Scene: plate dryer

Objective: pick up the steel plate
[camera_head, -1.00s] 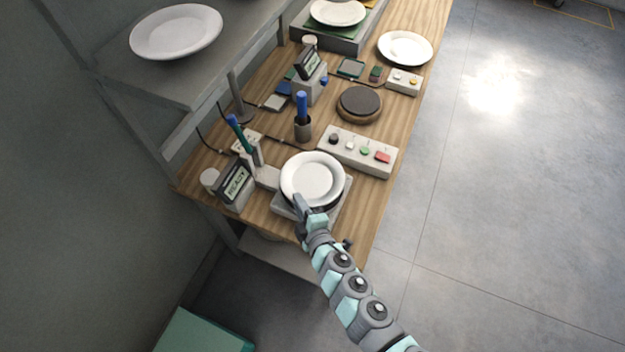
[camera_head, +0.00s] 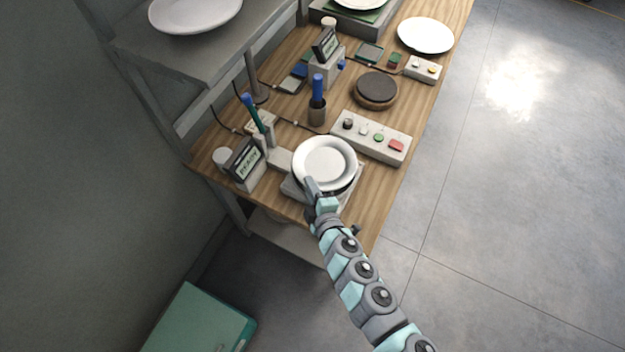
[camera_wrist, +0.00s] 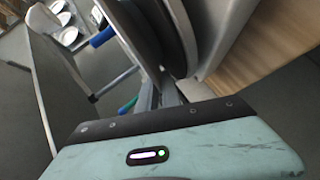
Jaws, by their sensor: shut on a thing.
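A round pale plate (camera_head: 325,162) is at the near end of the wooden bench, over a grey block-like stand (camera_head: 293,190). A dark edge shows under its lower right rim. It looks white, and I cannot tell steel from its colour. My gripper (camera_head: 311,186) is at its near rim, shut on it. The wrist view shows curved dark and grey disc edges close up in front of the gripper body (camera_wrist: 170,145). The fingertips and the exact grip are hidden there. I cannot tell whether the plate is lifted clear.
A READY display (camera_head: 243,160) and a cup with a blue-handled tool (camera_head: 317,112) stand left and behind. A button box (camera_head: 372,137) is right behind the plate. Other white plates lie on the bench (camera_head: 425,35) and shelf (camera_head: 195,12). Floor to the right is clear.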

